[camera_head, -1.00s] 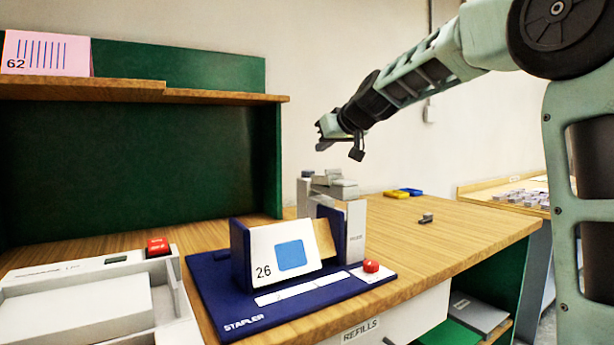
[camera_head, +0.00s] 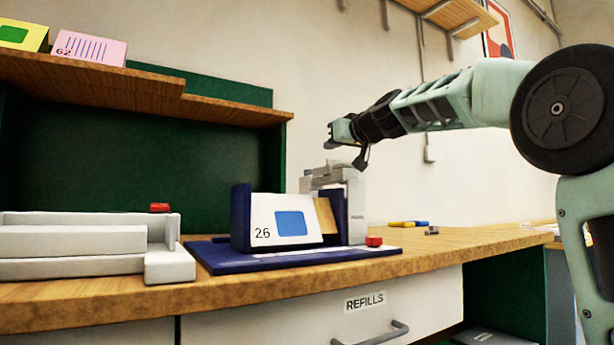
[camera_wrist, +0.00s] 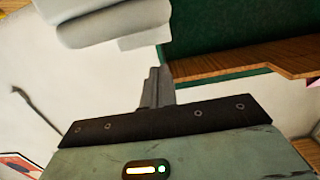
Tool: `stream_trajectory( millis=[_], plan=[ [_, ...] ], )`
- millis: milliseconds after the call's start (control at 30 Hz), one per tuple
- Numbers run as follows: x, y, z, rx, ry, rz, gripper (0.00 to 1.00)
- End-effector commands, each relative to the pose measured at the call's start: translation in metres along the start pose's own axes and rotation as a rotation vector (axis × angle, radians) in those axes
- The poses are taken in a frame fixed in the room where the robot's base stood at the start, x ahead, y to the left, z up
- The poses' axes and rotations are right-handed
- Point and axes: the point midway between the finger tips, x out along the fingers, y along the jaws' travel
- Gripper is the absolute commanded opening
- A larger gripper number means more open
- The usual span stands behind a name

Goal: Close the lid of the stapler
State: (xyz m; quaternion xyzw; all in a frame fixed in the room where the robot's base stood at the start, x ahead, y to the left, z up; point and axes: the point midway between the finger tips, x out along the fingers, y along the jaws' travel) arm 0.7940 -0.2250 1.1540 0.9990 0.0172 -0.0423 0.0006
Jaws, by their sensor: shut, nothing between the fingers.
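The stapler stands on a navy base (camera_head: 215,256) on the wooden table. Its grey-white upper part, with the lid (camera_head: 335,174), sits on a pale upright (camera_head: 357,212) behind the card marked 26 (camera_head: 284,224). Whether the lid is raised or down is hard to tell. My gripper (camera_head: 334,141) is just above the stapler's top, apparently with a small gap. In the wrist view my gripper (camera_wrist: 158,82) has its dark fingers together, empty. A blurred pale grey-white part (camera_wrist: 110,22), probably the stapler's, lies beyond the fingertips.
A white device with a red button (camera_head: 160,207) stands at left. A wooden shelf (camera_head: 140,97) with cards hangs at upper left. The REFILLS drawer (camera_head: 290,310) is below.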

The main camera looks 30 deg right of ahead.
Motion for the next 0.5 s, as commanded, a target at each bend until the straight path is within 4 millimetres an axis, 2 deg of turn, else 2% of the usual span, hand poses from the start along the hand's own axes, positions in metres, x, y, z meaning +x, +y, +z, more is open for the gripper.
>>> stream_trajectory(
  millis=[33,500],
  plan=[
    [-0.001,0.000,0.013,-0.001,0.022,0.000,0.00],
    [-0.013,-0.001,0.025,-0.004,0.190,-0.001,0.00]
  ],
)
